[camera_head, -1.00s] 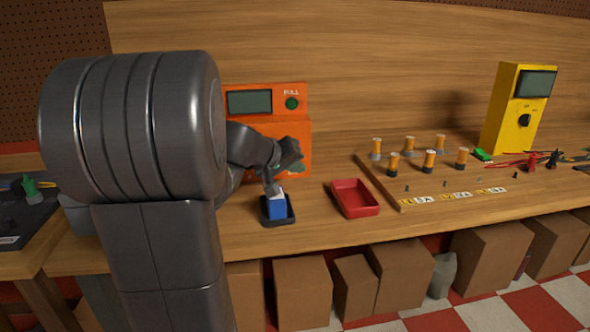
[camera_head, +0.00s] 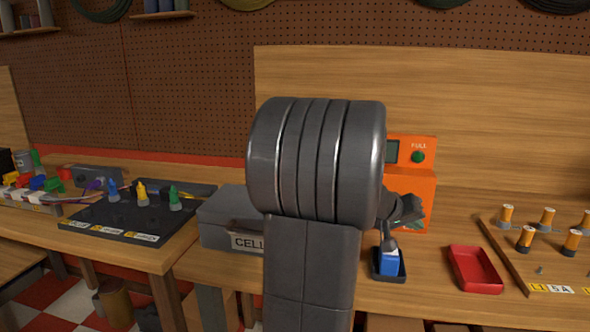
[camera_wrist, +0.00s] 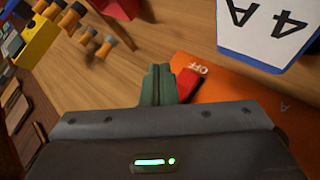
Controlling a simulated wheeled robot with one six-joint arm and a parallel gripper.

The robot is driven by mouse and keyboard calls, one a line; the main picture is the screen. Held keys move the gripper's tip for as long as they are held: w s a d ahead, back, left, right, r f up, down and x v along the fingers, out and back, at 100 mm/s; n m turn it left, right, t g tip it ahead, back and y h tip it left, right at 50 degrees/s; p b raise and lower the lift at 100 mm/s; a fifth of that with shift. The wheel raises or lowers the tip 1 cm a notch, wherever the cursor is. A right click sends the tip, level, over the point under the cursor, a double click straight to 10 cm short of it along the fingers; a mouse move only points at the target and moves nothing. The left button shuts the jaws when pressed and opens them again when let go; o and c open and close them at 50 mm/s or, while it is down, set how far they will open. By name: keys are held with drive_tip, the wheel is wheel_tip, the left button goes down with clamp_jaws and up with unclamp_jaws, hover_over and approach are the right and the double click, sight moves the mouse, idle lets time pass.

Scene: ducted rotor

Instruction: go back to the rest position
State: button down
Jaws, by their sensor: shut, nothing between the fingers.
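My gripper (camera_head: 408,213) is in front of the orange box (camera_head: 418,188), above the bench, and partly hidden by my own arm in the head view. In the wrist view my gripper (camera_wrist: 158,78) shows its greenish fingers closed together with nothing between them. In the wrist view a white face marked "4 A" (camera_wrist: 265,28) with a blue edge is close at upper right.
A grey box marked "CELL" (camera_head: 222,217) is left of my arm. A black panel with coloured knobs (camera_head: 125,215) is on the left bench. Bare bench lies around the red tray.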

drive_tip(key=shift+r+p, duration=0.2)
drive_tip(key=shift+p, duration=0.2)
drive_tip(key=shift+s+a+r+b, duration=0.2)
drive_tip(key=shift+s+r, duration=0.1)
drive_tip(key=shift+s, duration=0.55)
drive_tip(key=shift+s+a+r+b, duration=0.15)
drive_tip(key=shift+s+a+r, duration=0.15)
drive_tip(key=shift+s, duration=0.5)
drive_tip(key=shift+s+a+r+b, duration=0.15)
drive_tip(key=shift+s+r, duration=0.2)
drive_tip(key=shift+s, duration=0.5)
drive_tip(key=shift+w, duration=0.1)
drive_tip(key=w+f, duration=0.1)
drive_tip(key=w+d+f, duration=0.1)
drive_tip(key=w, duration=0.1)
drive_tip(key=w+f+b, duration=0.1)
drive_tip(key=w, duration=0.1)
drive_tip(key=shift+d, duration=0.15)
drive_tip(key=shift+s+r+b, duration=0.1)
drive_tip(key=shift+s+b, duration=0.05)
drive_tip(key=shift+b, duration=0.75)
drive_tip(key=shift+b, duration=0.4)
